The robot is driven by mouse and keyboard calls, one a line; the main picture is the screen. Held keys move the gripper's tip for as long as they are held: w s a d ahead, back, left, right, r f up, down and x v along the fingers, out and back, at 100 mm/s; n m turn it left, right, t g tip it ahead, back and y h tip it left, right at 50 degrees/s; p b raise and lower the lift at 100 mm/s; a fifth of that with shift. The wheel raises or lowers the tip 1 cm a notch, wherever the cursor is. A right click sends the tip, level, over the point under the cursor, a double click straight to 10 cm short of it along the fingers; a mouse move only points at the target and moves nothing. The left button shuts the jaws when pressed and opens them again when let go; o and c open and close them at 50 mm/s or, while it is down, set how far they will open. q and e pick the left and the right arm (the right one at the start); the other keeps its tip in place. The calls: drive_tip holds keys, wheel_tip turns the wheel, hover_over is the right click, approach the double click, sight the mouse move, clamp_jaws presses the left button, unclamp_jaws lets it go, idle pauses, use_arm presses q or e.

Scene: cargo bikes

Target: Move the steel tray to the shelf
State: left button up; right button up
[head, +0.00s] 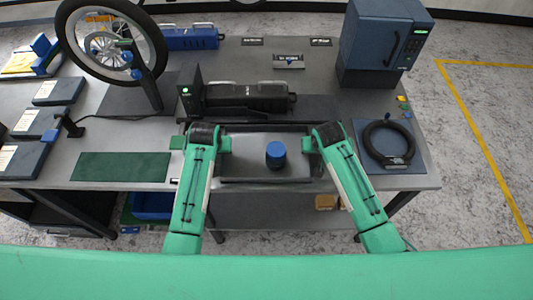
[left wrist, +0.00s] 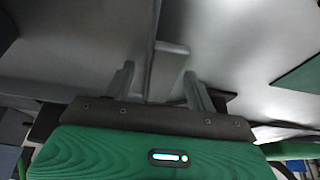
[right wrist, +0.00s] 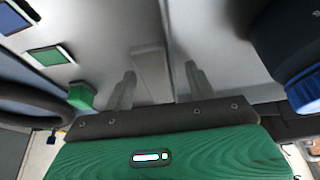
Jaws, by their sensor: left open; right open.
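The grey steel tray (head: 243,168) sits at the front edge of the workbench, in the middle of the head view. A dark cylinder with a blue top (head: 275,154) stands on it. My left gripper (head: 222,144) is at the tray's left end, open, with its fingers either side of a grey handle tab (left wrist: 170,68). My right gripper (head: 310,144) is at the right end, open, with its fingers either side of a similar tab (right wrist: 149,76). Neither is closed on the tray. A grey lower shelf (head: 275,210) shows under the bench.
A black tool case (head: 248,97) lies just behind the tray. A wheel (head: 112,45) on a stand is at back left, a green mat (head: 120,167) at left. A blue cabinet (head: 385,40) and a blue pad with a black ring (head: 388,142) are at right. Brown boxes (head: 325,202) are below.

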use_arm(q)
clamp_jaws()
use_arm(e)
clamp_jaws()
use_arm(q)
drive_tip(key=shift+r, duration=0.15)
use_arm(e)
drive_tip(key=shift+w+r, duration=0.1)
drive_tip(key=shift+r, duration=0.1)
